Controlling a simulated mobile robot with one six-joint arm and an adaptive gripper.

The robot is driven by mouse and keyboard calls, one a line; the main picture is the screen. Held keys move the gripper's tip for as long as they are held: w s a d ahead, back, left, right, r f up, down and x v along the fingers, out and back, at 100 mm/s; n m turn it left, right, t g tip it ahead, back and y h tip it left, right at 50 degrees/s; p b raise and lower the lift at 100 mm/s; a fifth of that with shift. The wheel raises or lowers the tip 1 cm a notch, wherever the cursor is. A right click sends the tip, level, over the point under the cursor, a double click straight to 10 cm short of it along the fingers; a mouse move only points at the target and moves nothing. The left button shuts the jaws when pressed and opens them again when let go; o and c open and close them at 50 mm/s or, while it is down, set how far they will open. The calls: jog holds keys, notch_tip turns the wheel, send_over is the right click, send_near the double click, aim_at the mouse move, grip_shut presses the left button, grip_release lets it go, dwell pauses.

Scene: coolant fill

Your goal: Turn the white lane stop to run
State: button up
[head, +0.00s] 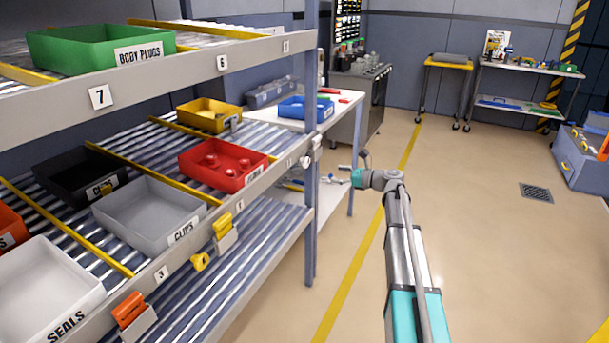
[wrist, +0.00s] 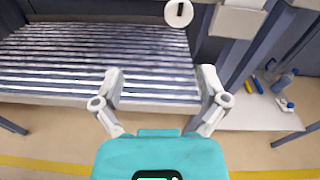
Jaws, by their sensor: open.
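The white lane stop's round knob (wrist: 179,13) shows at the top edge of the wrist view, with a short upright black mark on its face. A pale block (wrist: 238,20) sits to its right. In the head view the small white knob (head: 306,161) is on the front rail near the rack's end post. My gripper (wrist: 160,72) is open and empty, its fingers apart below the knob in the wrist view and not touching it. In the head view my gripper (head: 342,175) is right of the end post.
A yellow lane stop (head: 222,226) and an orange lane stop (head: 129,310) are nearer on the same rail. Bins including a red bin (head: 223,164) and grey clips bin (head: 149,214) stand on the rollers. A white table (head: 345,104) is behind.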

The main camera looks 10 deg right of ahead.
aim_at(308, 162)
jog(key=shift+w+d+r+m+t, duration=0.1)
jog(key=shift+w+d+m+t, duration=0.4)
jog(key=shift+w+d+m, duration=0.4)
jog(key=shift+s, duration=0.1)
jog(key=x, duration=1.3)
jog(key=shift+a+r, duration=0.1)
jog(key=shift+a, duration=0.25)
jog(key=c, duration=1.3)
jog(key=shift+a, duration=0.2)
